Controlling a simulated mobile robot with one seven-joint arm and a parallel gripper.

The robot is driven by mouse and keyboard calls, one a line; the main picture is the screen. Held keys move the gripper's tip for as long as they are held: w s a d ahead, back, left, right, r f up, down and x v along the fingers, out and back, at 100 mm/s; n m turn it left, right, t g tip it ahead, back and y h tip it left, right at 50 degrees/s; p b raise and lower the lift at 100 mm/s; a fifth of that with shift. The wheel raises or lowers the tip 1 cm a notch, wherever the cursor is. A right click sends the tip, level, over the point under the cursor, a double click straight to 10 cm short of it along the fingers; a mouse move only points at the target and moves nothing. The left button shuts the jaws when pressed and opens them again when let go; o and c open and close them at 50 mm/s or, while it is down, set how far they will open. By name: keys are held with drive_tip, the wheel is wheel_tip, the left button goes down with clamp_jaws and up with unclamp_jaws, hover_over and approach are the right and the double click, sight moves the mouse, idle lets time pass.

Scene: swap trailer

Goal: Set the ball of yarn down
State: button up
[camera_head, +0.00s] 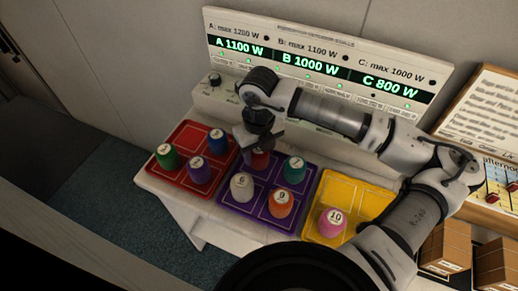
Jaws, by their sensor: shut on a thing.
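My gripper (257,146) points down over the back left of the purple tray (226,206), shut on a red rounded piece (258,161). The gripper covers the top of this piece. It is at or just above the tray; I cannot tell whether it touches. Also on the purple tray are a teal piece (294,171), a pale grey piece (242,187) and an orange piece (280,204).
The red tray (189,136) holds green (166,157), blue (218,142) and purple (199,171) pieces. The yellow tray (345,189) holds one pink piece (332,222), with free room behind it. A panel (320,55) with green readouts stands behind. Brown boxes (447,246) are at right.

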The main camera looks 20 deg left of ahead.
drive_tip(key=shift+f, duration=0.2)
drive_tip(key=o, duration=1)
drive_tip(key=shift+r, duration=0.1)
drive_tip(key=shift+r, duration=0.25)
wheel_tip(320, 180, up, 12)
drive_tip(key=shift+f+b, duration=0.1)
drive_tip(key=shift+b, duration=1)
